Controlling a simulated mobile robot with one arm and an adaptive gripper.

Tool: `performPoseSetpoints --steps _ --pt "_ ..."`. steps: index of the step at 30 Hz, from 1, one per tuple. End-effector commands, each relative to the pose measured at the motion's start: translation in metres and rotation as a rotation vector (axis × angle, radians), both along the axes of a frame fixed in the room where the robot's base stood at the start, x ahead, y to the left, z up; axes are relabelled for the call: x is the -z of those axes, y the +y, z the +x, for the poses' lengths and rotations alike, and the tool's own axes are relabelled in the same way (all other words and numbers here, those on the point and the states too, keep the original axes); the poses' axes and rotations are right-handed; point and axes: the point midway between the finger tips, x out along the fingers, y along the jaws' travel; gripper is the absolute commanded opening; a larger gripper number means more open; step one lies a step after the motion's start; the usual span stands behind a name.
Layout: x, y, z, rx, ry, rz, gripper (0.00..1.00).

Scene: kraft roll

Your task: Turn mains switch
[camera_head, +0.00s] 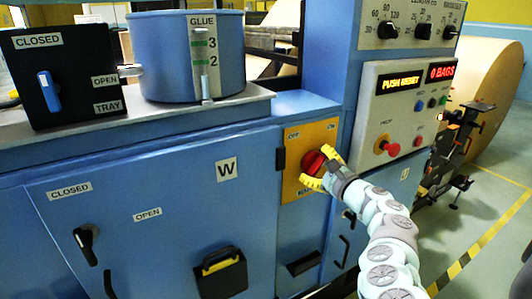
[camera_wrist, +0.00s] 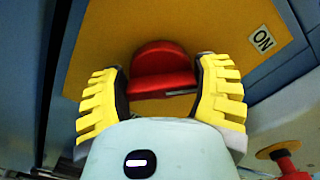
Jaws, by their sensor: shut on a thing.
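The mains switch is a red rotary knob (camera_head: 312,161) on a yellow plate (camera_head: 319,134) marked OFF at the upper left and ON at the upper right. The fingers (camera_wrist: 162,92) lie on either side of the knob. Part of the knob is hidden by the fingers, and its exact pointing direction is hard to tell.
A control panel (camera_head: 411,122) with a red button (camera_head: 390,148) stands to the right of the switch and reads PUSH RESET and 0 BAGS. Cabinet doors with black handles (camera_head: 88,240) lie below left. A glue pot (camera_head: 188,55) stands above. A large kraft roll (camera_head: 493,75) is at right.

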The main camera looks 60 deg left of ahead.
Motion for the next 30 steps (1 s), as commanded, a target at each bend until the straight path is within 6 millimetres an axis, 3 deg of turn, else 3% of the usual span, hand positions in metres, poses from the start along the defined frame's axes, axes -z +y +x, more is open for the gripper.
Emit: performPoseSetpoints --steps 16,17,25,30 --pt "-0.0022 -0.0003 0.001 0.001 0.022 0.006 0.31" --pt "-0.0021 -0.0003 0.0011 0.001 0.022 0.006 0.71" --pt "-0.0006 -0.0003 0.0007 0.001 0.022 0.003 0.99" --pt "-0.0001 -0.0001 0.0005 0.001 0.022 0.002 1.0"
